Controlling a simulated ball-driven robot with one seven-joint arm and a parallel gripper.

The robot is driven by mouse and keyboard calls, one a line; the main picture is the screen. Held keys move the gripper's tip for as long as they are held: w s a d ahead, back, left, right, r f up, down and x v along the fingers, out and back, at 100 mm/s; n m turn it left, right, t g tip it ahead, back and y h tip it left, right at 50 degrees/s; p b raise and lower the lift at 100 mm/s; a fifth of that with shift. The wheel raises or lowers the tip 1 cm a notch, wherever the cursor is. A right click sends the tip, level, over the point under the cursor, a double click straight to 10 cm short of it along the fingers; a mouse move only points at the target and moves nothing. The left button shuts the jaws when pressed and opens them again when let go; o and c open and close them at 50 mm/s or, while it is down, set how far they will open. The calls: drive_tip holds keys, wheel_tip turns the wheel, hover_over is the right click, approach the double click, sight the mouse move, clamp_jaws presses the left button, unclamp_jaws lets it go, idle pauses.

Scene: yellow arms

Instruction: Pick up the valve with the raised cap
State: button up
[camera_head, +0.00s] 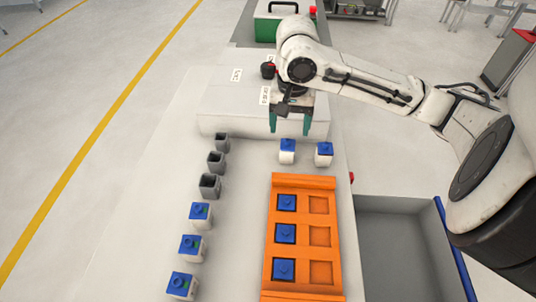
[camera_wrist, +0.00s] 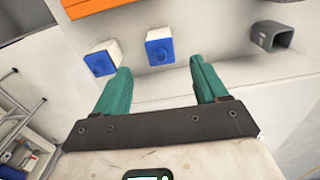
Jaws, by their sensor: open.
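Two white valves with blue caps stand behind the orange tray, a left one (camera_head: 287,152) and a right one (camera_head: 323,155). Three more blue-capped white valves stand in a column at left: a back one (camera_head: 200,215), a middle one (camera_head: 191,248) and a front one (camera_head: 181,286). Which cap is raised is too small to tell. My gripper (camera_head: 289,130) is open and empty, its teal fingers just behind the left of the two. In the wrist view, that valve (camera_wrist: 159,48) lies ahead of the gap between my fingers (camera_wrist: 160,67); the other (camera_wrist: 101,58) is left of it.
The orange tray (camera_head: 322,183) holds three blue pieces in its left pockets; its right pockets are empty. Several grey open cups (camera_head: 210,186) continue the left column. A white raised block (camera_head: 225,100) lies behind the valves. A grey bin (camera_head: 400,230) is right of the table.

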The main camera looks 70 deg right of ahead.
sight(288, 141)
wheel_tip(288, 141, down, 5)
drive_tip(key=shift+r, duration=0.1)
drive_tip(key=shift+w+d+f, duration=0.1)
drive_tip(key=shift+f, duration=2.75)
drive_tip(key=shift+c, duration=0.2)
drive_tip(key=c, duration=1.1)
